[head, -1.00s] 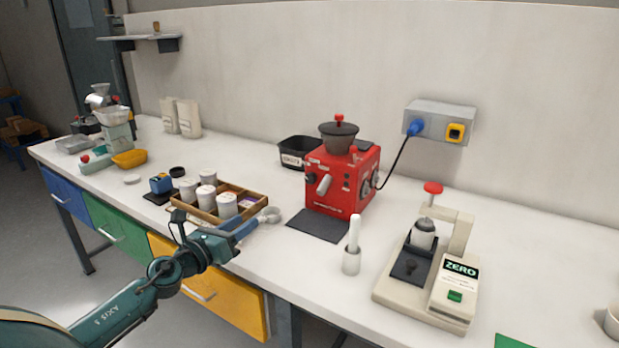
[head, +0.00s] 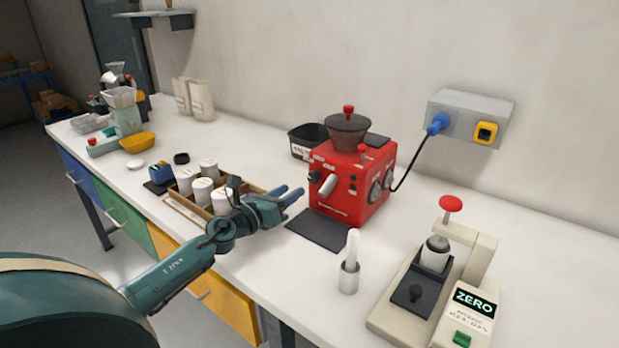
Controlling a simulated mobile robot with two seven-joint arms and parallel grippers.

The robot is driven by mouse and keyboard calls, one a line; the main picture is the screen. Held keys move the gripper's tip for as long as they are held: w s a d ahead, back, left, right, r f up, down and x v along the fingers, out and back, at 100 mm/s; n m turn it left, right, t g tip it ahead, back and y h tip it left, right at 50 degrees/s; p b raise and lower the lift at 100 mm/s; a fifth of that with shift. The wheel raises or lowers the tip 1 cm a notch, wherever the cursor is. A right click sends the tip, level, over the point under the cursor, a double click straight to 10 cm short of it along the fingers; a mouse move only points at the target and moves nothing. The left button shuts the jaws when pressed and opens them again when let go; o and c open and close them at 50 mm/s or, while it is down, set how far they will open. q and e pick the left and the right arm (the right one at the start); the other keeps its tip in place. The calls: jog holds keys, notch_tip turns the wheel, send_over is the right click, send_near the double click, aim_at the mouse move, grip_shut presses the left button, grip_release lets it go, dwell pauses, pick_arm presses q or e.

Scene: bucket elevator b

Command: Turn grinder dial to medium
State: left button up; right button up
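The red grinder (head: 338,204) stands on the bench at the middle of the head view, with a dark hopper (head: 347,131) on top. A round dial (head: 376,192) with a dark rim is on its right side face, seen at a slant; I cannot read its setting. A pale lever or spout (head: 327,186) sticks out of the front. My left gripper (head: 294,194) is just left of the grinder, apart from it, above the bench. Its two blue fingertips look parted, with nothing visible between them. My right gripper is not in view.
A wooden tray (head: 188,209) with white jars lies under and left of my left arm. A dark mat (head: 318,230) lies before the grinder. A white holder (head: 348,277) and the ZERO scale (head: 400,318) stand at front right. The blue plug's cable (head: 408,166) runs to the grinder's right side.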

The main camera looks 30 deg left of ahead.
aim_at(311, 178)
pick_arm(q)
jog(key=w, duration=0.7)
jog(key=shift+d, duration=0.4)
jog(key=shift+w+d, duration=0.1)
jog(key=shift+w, duration=0.5)
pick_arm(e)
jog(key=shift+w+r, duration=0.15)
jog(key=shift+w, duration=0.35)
pick_arm(q)
jog(key=c, duration=0.7)
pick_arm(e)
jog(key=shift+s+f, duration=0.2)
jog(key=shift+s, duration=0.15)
